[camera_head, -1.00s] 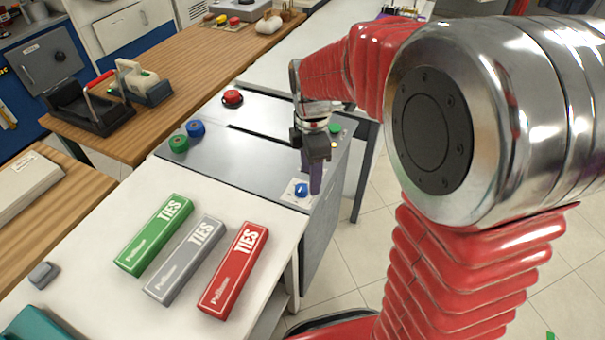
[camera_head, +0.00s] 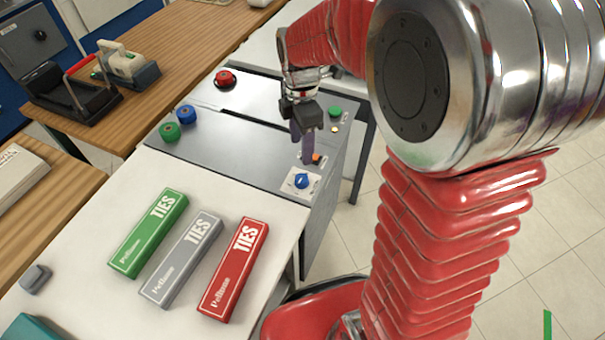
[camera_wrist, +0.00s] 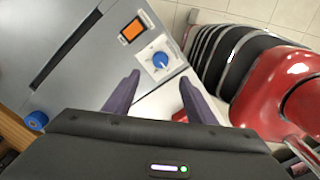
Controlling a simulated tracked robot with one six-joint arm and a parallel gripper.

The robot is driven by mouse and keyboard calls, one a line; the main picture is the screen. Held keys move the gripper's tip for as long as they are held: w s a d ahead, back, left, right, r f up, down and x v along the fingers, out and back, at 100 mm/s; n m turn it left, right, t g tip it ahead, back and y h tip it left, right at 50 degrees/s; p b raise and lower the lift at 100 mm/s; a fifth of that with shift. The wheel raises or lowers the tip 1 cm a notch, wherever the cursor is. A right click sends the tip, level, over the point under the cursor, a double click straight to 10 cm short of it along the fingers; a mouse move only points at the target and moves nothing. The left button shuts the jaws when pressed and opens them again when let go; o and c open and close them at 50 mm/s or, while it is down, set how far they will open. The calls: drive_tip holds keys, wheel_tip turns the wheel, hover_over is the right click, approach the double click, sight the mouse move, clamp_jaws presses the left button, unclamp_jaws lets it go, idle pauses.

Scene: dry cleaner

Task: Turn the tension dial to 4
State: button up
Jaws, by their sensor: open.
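The tension dial appears to be the blue knob (camera_head: 302,181) on a white scale plate at the near right corner of the grey machine top. It also shows in the wrist view (camera_wrist: 160,60), with its plate; the scale numbers are too small to read. My gripper (camera_head: 307,158) is above the machine, just beyond the dial in the head view, pointing down. In the wrist view its two purple fingers (camera_wrist: 160,92) are spread apart with nothing between them, and the dial lies ahead of the tips, not touched.
An orange switch (camera_wrist: 131,30) sits beside the dial. Green, grey and red TIES boxes (camera_head: 233,270) lie on the white table in front.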

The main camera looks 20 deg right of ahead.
sight(302, 178)
wheel_tip(302, 178, down, 13)
drive_tip(key=shift+f, duration=0.1)
idle(0.5)
drive_tip(key=shift+c, duration=0.4)
drive_tip(key=c, duration=1)
drive_tip(key=shift+o, duration=0.2)
